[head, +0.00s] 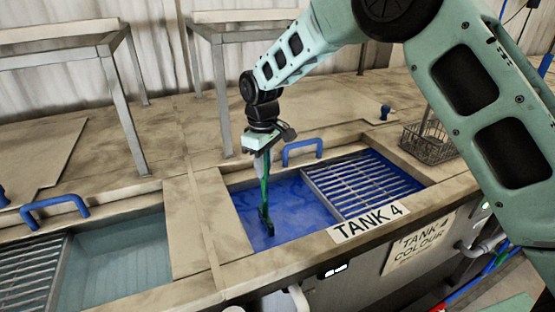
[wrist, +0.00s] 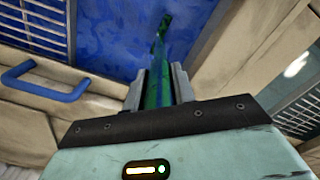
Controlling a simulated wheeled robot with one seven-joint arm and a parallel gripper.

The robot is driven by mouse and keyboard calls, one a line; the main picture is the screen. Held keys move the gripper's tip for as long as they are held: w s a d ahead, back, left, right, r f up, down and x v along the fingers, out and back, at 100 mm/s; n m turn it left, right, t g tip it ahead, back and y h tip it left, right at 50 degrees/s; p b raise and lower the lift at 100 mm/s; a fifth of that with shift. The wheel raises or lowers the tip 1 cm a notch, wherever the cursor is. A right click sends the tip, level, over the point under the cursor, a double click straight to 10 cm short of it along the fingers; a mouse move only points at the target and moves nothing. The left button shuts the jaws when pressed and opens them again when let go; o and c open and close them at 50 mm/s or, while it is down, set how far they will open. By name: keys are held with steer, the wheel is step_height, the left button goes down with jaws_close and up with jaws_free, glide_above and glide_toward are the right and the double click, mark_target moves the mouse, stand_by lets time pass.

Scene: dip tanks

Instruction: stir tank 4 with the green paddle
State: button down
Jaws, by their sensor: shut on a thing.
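Tank 4 (head: 240,190) holds blue liquid, and its label (head: 369,222) reads TANK 4. The green paddle (head: 265,212) hangs down in the open left part of the tank, its lower end at the blue liquid. My gripper (head: 262,155) is above the tank and shut on the paddle's upper part. In the wrist view the paddle (wrist: 160,55) runs out from between the jaws (wrist: 159,85) towards the blue liquid (wrist: 115,30). How deep its tip reaches I cannot tell.
A metal grating (head: 360,185) covers the right part of tank 4. A blue handle (head: 302,150) stands behind it. A tank with pale, clear liquid (head: 115,262) is at the left. A wire basket (head: 428,143) sits at the right. Metal stands (head: 215,90) rise behind.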

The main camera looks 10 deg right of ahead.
steer(key=shift+s+a, duration=0.15)
steer(key=shift+a, duration=0.1)
steer(key=s+d+b, duration=0.2)
steer(key=s, duration=0.7)
steer(key=w+d+p, duration=0.1)
steer(key=w+d, duration=0.4)
steer(key=shift+w+d+p, duration=0.15)
steer(key=shift+w+p, duration=0.25)
